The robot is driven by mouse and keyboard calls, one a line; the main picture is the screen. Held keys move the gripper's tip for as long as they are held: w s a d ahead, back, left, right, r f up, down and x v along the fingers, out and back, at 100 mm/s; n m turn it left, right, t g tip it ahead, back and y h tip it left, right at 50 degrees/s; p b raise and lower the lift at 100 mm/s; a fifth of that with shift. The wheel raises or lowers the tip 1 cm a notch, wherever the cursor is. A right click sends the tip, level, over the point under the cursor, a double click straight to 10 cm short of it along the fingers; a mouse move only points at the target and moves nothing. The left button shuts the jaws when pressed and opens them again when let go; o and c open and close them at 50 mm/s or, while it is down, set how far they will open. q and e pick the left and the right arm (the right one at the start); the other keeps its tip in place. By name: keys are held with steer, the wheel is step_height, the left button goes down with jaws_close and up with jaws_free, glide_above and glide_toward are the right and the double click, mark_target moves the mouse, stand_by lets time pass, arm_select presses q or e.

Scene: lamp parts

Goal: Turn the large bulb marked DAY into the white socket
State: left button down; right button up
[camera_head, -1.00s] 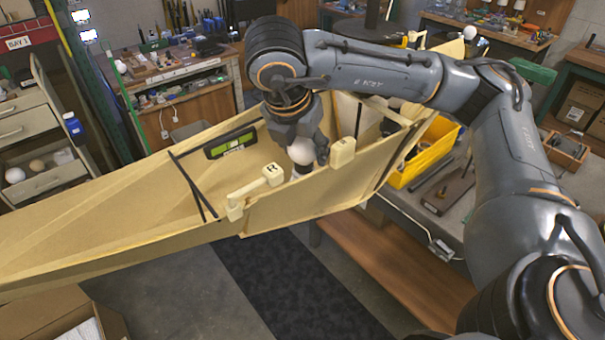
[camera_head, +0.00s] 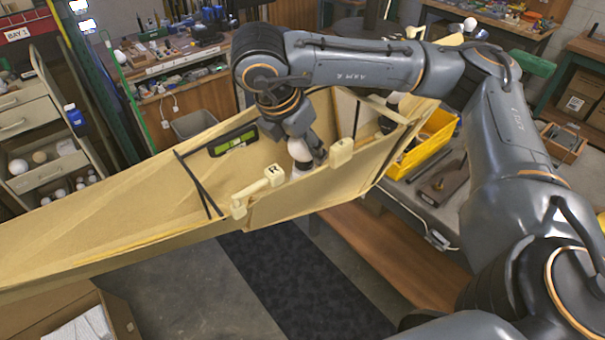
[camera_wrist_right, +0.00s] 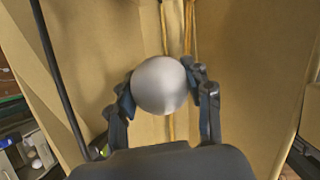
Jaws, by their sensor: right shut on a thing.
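My right gripper (camera_head: 304,155) reaches down inside a long tan boat-like hull. It is shut on a pale round bulb (camera_head: 299,149). In the right wrist view the bulb (camera_wrist_right: 160,85) sits between the two fingers (camera_wrist_right: 163,98), one on each side. No DAY marking shows on its visible side. A small white part shows under the bulb in the head view, but I cannot tell whether it is the socket or the bulb's lower end. The socket is otherwise hidden, so contact between the two cannot be told. My left gripper is out of view.
The tan hull (camera_head: 120,222) has walls close around the gripper. A bracket marked R (camera_head: 270,178) and another block (camera_head: 341,151) sit on its near rim. A green level (camera_head: 233,141) rests inside. A yellow bin (camera_head: 425,145) stands right. An open drawer (camera_head: 45,172) holds several round objects.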

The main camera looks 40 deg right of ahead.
steer(key=shift+r, duration=0.1)
steer(key=o, duration=1)
steer(key=shift+m, duration=0.3)
steer(key=shift+o, duration=0.2)
steer(key=v, duration=1.1)
steer(key=shift+a+r, duration=0.2)
steer(key=shift+r, duration=0.2)
